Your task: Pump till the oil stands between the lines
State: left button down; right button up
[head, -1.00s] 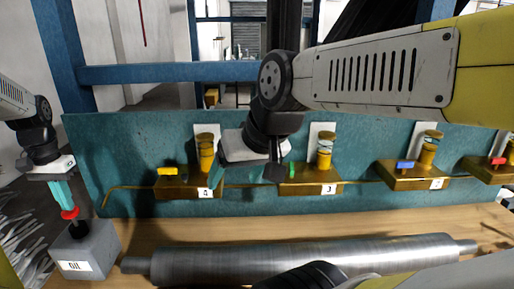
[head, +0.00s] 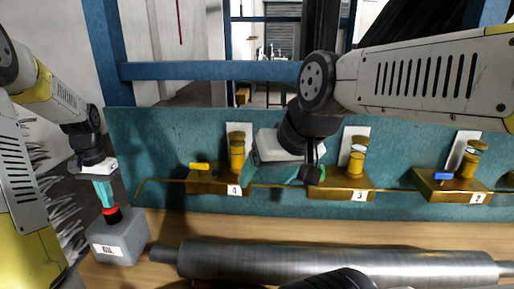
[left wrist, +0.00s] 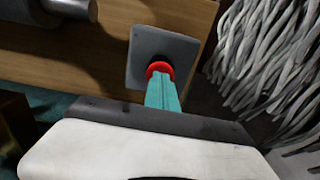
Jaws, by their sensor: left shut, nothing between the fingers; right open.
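The grey oil pump box (head: 120,243), labelled OIL, stands at the left with a red plunger knob (head: 110,212) on a dark base. My left gripper (head: 107,203) is shut and empty, its teal fingers pointing down onto the knob; in the left wrist view the fingertips meet the red knob (left wrist: 159,69). My right gripper (head: 308,176) is open at the green lever of brass unit 3 (head: 345,188), partly hiding it. Unit 3's sight glass (head: 357,160) shows a pale band; its lines and oil level are too small to read.
Unit 4 (head: 215,183) has a yellow lever and unit 2 (head: 450,188) a blue one, all on the teal panel (head: 155,150). A steel roller (head: 330,262) lies across the wooden bench in front. White strands (left wrist: 265,60) hang beside the pump.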

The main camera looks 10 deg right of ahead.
pick_arm(q)
jog(key=shift+r, duration=0.1)
notch_tip(320, 180, up, 8)
dwell(0.9)
